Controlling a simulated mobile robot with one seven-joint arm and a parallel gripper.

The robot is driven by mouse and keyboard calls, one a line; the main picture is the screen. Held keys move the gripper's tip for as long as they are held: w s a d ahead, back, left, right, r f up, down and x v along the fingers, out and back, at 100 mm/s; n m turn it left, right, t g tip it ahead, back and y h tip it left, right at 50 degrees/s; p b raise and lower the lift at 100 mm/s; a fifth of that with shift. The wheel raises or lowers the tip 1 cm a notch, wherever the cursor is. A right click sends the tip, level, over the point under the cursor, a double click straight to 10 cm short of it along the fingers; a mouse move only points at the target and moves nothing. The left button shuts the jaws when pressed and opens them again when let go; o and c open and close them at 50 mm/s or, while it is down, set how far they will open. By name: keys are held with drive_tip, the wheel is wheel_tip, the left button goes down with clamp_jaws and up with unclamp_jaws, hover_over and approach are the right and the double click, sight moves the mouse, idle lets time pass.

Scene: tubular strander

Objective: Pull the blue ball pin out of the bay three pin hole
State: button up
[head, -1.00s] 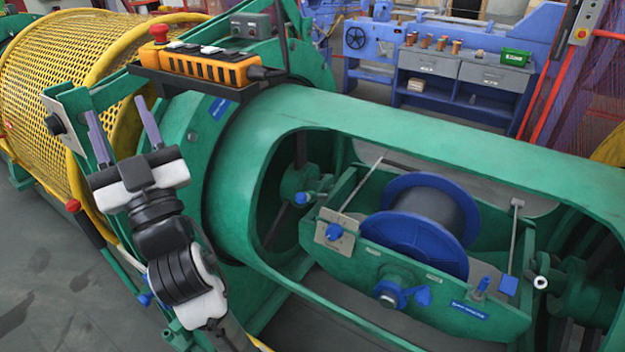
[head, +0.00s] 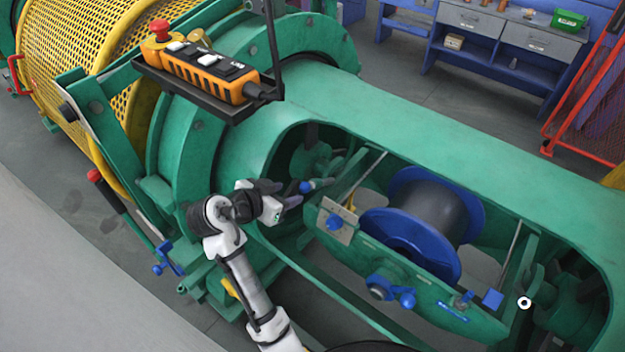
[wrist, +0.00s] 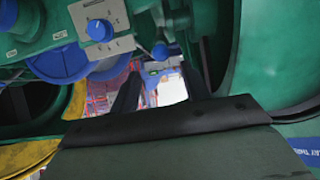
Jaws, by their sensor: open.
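The blue ball pin (head: 306,187) shows as a blue ball at the left end of the cradle, beside the green bearing block. In the wrist view its ball (wrist: 160,50) lies ahead of and roughly between my fingertips. My gripper (head: 289,193) is open and empty, reaching in through the opening's left end with its fingers toward the ball. In the wrist view my gripper (wrist: 160,76) shows two dark, separated fingers. I cannot tell whether either finger touches the ball. The pin hole itself is hidden, and I cannot read a bay number.
A dial plate with a blue knob (head: 334,223) sits close right of the ball; the knob also shows in the wrist view (wrist: 100,29). The blue spool (head: 412,238) fills the cradle. The tube's rim (head: 440,133) surrounds the opening. An orange control box (head: 208,77) stands above.

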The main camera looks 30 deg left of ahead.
sight(302, 188)
drive_tip(key=b+x, duration=0.3)
drive_tip(key=x, duration=0.4)
drive_tip(key=shift+s, duration=0.1)
drive_tip(key=shift+b+x, duration=0.55)
drive_tip(key=shift+x, duration=0.55)
idle(0.5)
drive_tip(key=shift+a, duration=0.1)
clamp_jaws()
drive_tip(key=shift+r, duration=0.1)
drive_tip(key=shift+s+r, duration=0.1)
drive_tip(key=shift+p+v, duration=1.7)
drive_tip(key=shift+v, duration=1.15)
drive_tip(key=shift+s, duration=0.1)
